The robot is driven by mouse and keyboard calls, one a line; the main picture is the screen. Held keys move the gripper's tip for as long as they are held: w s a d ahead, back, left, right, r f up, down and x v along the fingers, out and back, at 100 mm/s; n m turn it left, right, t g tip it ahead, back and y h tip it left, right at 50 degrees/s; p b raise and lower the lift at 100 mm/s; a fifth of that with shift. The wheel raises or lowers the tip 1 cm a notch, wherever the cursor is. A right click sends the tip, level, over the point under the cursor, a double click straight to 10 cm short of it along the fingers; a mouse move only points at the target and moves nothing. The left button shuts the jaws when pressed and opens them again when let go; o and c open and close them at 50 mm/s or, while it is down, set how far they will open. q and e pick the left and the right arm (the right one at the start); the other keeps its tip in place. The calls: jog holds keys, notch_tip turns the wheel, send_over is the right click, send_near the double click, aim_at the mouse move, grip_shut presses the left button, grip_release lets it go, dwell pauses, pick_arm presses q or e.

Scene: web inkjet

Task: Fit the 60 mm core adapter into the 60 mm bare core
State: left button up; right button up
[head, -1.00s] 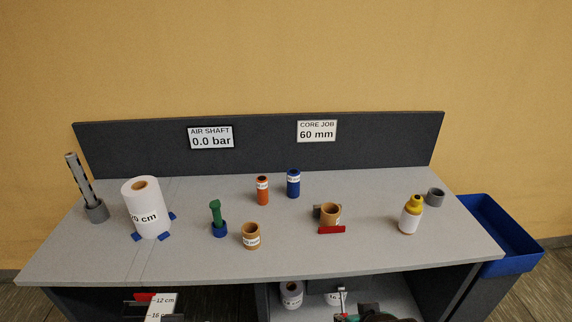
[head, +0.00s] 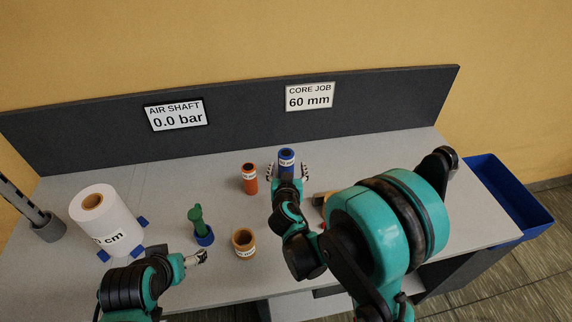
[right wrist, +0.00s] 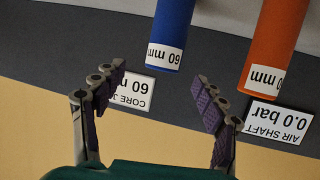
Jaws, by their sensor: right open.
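The blue adapter (head: 287,158), a cylinder labelled 60 mm, stands upright at the back of the bench. It also shows in the right wrist view (right wrist: 174,30). My right gripper (head: 288,172) is open with its fingers to either side of it; in the right wrist view the adapter lies ahead of the spread fingertips (right wrist: 162,78), apart from them. A tan bare core (head: 244,243) stands at the front, its label unreadable. Another tan core in a red-fronted holder (head: 319,200) is mostly hidden behind my right arm. My left gripper (head: 198,258) is over the front, its opening unclear.
An orange cylinder (head: 249,180) stands close left of the blue adapter. A green-handled tool (head: 198,222) with a blue base and a white roll (head: 108,225) are farther left. A dark back panel (head: 240,112) stands behind. A blue bin (head: 510,200) is at right.

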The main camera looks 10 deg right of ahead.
aim_at(286, 160)
jog(key=shift+w+a+f, duration=0.2)
jog(key=shift+a, duration=0.05)
jog(key=shift+w+f+t, duration=0.2)
jog(key=shift+w+t, duration=0.1)
jog(key=shift+w, duration=0.05)
jog(key=b+x, duration=0.2)
jog(key=x, duration=0.5)
jog(key=shift+w+d, duration=0.1)
jog(key=shift+w, duration=0.05)
jog(key=shift+r, duration=0.15)
jog(key=shift+c, duration=1)
jog(key=c, duration=1.2)
